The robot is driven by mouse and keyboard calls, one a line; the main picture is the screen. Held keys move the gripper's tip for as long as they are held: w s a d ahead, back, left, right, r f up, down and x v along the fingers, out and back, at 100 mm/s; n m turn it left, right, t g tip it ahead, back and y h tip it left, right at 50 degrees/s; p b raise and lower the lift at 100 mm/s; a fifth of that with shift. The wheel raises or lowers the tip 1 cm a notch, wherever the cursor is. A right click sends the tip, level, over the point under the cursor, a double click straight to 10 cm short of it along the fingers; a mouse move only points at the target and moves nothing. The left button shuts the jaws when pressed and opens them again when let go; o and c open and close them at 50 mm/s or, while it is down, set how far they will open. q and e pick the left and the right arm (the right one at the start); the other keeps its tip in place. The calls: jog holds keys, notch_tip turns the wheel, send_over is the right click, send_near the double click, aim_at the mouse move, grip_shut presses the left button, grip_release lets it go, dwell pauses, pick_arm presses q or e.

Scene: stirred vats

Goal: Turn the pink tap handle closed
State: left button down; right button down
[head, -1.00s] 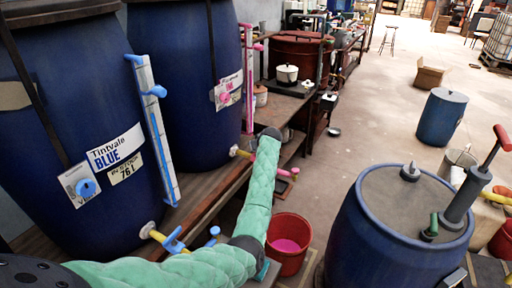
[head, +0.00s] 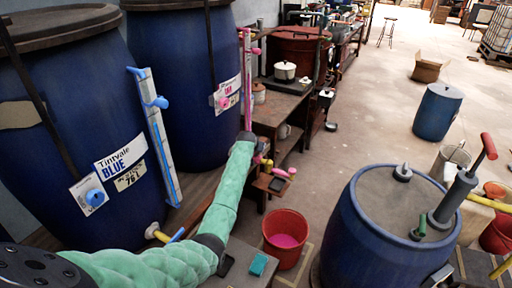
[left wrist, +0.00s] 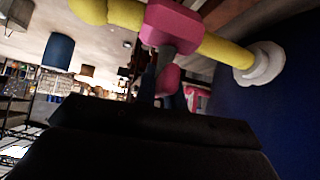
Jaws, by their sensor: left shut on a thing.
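The pink tap shows in the head view just right of my left wrist, low on the far blue vat (head: 178,90). In the left wrist view its pink body (left wrist: 172,24) sits on a yellow pipe (left wrist: 212,48) that runs to a pale collar on the dark blue vat wall. The pink tap handle (left wrist: 168,80) is below the body, partly hidden by my left gripper (left wrist: 152,88), which is shut on it. In the head view my green-sleeved left arm reaches up to the tap, and the fingers are largely hidden. My right gripper is in neither view.
A red bucket (head: 286,250) with pink liquid stands on the floor below the tap. The near vat labelled Tintvale Blue (head: 70,120) has a blue-handled tap (head: 176,235). A blue drum (head: 350,235) with a pump stands at right. Floor beyond is open.

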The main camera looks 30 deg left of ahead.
pick_arm(q)
jog(key=shift+r+m+h, duration=0.15)
jog(key=shift+m+h, duration=0.35)
jog(key=shift+m, duration=0.1)
jog(key=shift+m+h, duration=0.4)
jog(key=shift+m, duration=0.1)
jog(key=shift+d, duration=0.1)
jog(key=c, duration=1.5)
grip_release()
jog(key=shift+s, duration=0.1)
